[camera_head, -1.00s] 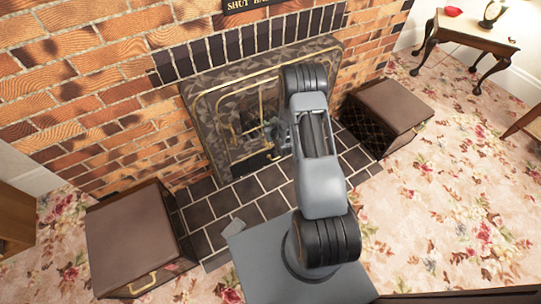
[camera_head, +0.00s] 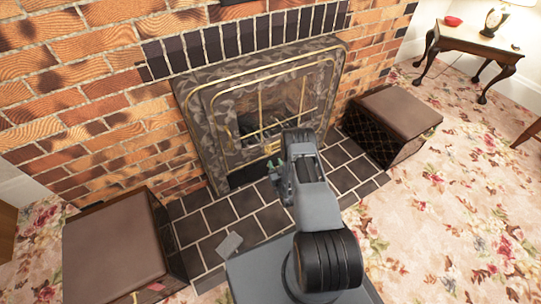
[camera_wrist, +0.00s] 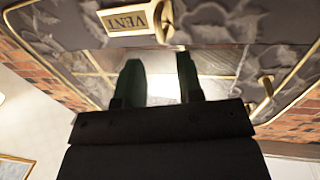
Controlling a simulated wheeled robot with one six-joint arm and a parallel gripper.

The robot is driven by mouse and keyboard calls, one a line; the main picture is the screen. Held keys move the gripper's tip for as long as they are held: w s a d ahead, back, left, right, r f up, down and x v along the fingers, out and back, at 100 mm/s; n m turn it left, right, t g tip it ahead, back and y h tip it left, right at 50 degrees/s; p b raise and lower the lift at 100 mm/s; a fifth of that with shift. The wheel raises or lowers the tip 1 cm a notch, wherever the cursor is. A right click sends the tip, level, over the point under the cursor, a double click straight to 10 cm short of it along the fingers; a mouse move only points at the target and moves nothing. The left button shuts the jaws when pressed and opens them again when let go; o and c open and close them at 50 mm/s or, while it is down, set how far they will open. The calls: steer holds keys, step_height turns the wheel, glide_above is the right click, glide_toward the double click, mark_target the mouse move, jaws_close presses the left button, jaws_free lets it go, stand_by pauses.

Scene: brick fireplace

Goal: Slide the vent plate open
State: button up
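The vent plate (camera_wrist: 130,20) is a small brass-framed plate marked VENT, upside down at the top of the wrist view. It sits on the patterned fireplace front, with a rounded brass knob (camera_wrist: 167,25) at its right end. My gripper (camera_wrist: 160,72) is open and empty, its two dark green fingers apart below the plate in the picture and not touching it. In the head view my gripper (camera_head: 278,170) is in front of the lower part of the fireplace (camera_head: 205,100). The plate is too small to make out clearly there.
A brass handle (camera_wrist: 264,90) sticks out to the right in the wrist view. Brown boxes stand left (camera_head: 115,240) and right (camera_head: 395,115) of the tiled hearth (camera_head: 225,215). A small grey piece (camera_head: 229,244) lies on the tiles. Carpet (camera_head: 450,200) is clear at right.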

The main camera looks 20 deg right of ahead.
mark_target(276, 148)
steer(key=shift+w+d+b, duration=0.15)
steer(key=shift+w+b, duration=0.4)
steer(key=shift+w, duration=1.25)
steer(key=shift+w+d+b, duration=0.15)
steer(key=shift+w+b, duration=0.35)
steer(key=shift+w, duration=1.25)
jaws_close()
